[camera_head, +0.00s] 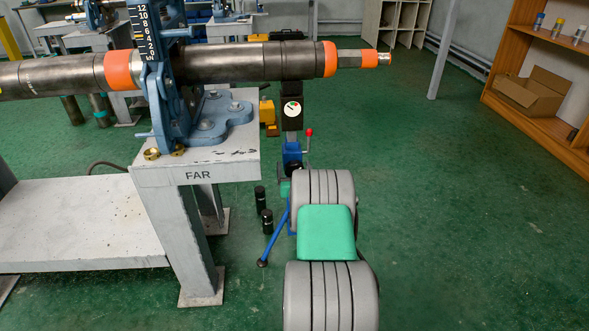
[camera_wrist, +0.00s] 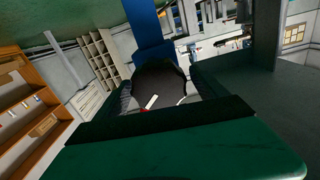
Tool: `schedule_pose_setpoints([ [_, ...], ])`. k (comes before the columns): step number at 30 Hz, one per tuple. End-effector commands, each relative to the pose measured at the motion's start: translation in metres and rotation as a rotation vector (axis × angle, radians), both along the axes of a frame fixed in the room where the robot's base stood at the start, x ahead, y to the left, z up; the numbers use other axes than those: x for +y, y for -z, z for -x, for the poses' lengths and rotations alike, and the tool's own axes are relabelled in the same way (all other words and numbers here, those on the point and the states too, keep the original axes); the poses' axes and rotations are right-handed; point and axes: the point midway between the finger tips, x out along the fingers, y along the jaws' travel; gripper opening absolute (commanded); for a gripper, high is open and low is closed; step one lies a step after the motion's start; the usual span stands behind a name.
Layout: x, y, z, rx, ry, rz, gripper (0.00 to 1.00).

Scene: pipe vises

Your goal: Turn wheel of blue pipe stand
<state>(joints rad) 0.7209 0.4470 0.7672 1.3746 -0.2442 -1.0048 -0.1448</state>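I cannot clearly make out the stand's wheel. My gripper (camera_wrist: 160,98) shows in the wrist view as dark fingers spread apart beyond a green body. A dark rounded shape (camera_wrist: 160,78) lies between or behind them, below a blue post (camera_wrist: 150,28); I cannot tell what it is or whether the fingers touch it. I cannot make the gripper out in the head view.
The table (camera_head: 195,176) has a low white shelf (camera_head: 75,220) on its left. A small dial (camera_head: 292,109) and a red-knobbed lever (camera_head: 309,132) show beyond my arm. Black cylinders (camera_head: 266,221) stand on the floor. Wooden shelves (camera_head: 540,60) are at right; green floor there is clear.

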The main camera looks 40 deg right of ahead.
Motion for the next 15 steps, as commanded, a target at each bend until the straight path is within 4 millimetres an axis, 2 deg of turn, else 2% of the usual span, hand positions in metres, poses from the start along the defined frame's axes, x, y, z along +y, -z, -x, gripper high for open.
schedule_pose_setpoints([
  [2, -0.0003, 0.0, 0.0004, 0.0, 0.001, 0.0, 0.75],
  [15, -0.0006, 0.0001, 0.0009, 0.0, 0.001, 0.0, 0.39],
])
